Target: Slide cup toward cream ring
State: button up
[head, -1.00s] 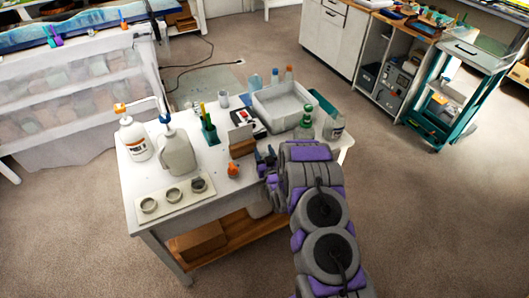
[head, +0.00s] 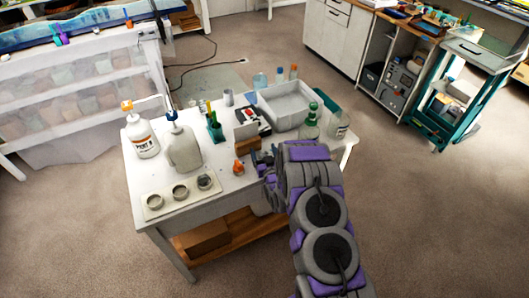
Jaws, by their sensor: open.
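A small grey cup (head: 228,97) stands upright at the back of the white table. Three small round rings or cups sit on a cream tray (head: 155,214) at the front left: a left one (head: 153,201), a middle one (head: 180,192) and a right one (head: 204,182), which looks greyer inside. I cannot tell which is the cream ring. My gripper (head: 259,164) is open over the table's right front part, to the right of a small orange-topped item (head: 238,168). My arm hides part of the gripper and the table's right front corner.
A white jug (head: 182,147) and a pump bottle (head: 143,132) stand behind the tray. Bare tabletop lies left of the orange-topped item.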

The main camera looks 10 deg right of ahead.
jog(key=shift+a, duration=0.25)
jog(key=s, duration=0.3)
jog(key=s+d+p, duration=0.1)
jog(key=s, duration=0.5)
jog(key=shift+d+f+p, duration=0.1)
jog(key=shift+d+p, duration=0.05)
jog(key=shift+p, duration=0.15)
jog(key=s+b, duration=0.1)
jog(key=s, duration=0.7)
jog(key=shift+d+b, duration=0.4)
jog(key=shift+s, duration=0.1)
